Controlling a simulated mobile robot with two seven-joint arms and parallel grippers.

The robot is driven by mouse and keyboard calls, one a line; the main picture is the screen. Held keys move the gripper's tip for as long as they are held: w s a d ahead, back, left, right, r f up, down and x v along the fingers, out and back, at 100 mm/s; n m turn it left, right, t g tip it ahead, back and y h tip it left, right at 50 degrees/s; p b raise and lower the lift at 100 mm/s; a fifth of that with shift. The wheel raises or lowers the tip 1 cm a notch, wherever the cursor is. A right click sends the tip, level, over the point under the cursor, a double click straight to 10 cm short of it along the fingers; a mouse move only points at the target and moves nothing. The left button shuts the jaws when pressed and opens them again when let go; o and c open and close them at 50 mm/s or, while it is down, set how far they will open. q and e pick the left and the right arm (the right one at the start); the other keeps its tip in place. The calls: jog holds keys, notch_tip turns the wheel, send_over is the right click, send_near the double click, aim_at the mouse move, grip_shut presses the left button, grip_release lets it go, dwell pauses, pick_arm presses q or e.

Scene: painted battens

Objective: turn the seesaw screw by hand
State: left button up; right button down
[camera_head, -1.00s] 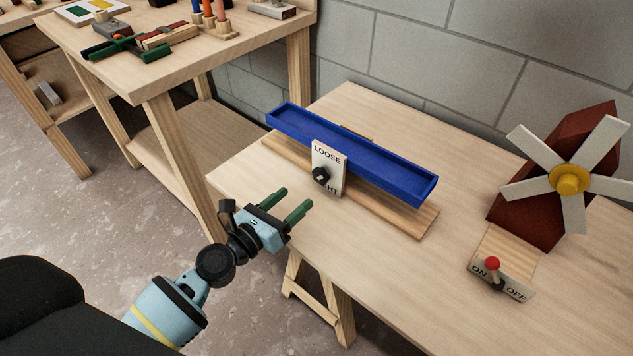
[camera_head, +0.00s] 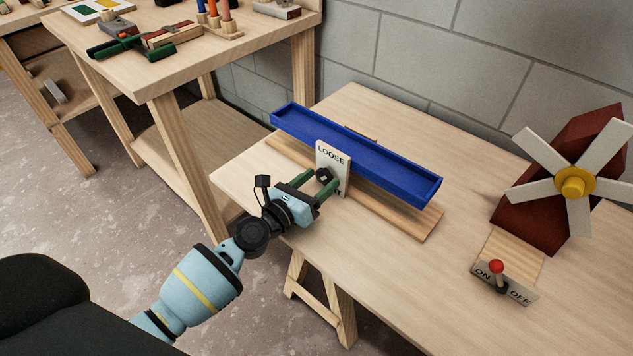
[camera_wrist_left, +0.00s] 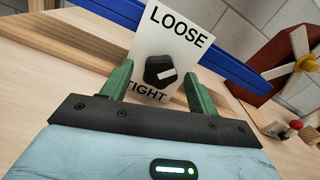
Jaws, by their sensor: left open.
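The seesaw is a long blue trough (camera_head: 385,170) over a wooden base (camera_head: 410,219) on the table. A white plate at its front reads LOOSE (camera_head: 331,153) at the top and TIGHT (camera_wrist_left: 147,93) at the bottom. The black screw knob (camera_head: 323,174) sits on this plate; its white mark shows in the left wrist view (camera_wrist_left: 165,75). My left gripper (camera_head: 318,184) is open, its green fingers reaching toward the plate on either side of the knob. I cannot tell whether they touch it. My right gripper is not in view.
A red block with a white-bladed fan (camera_head: 573,183) stands at the right, with an ON/OFF switch (camera_head: 497,267) in front. Another workbench (camera_head: 180,75) with tools is at the back left. A block wall (camera_head: 440,60) runs behind. The table's front right is clear.

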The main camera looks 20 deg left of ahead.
pick_arm(q)
jog(key=c, duration=1)
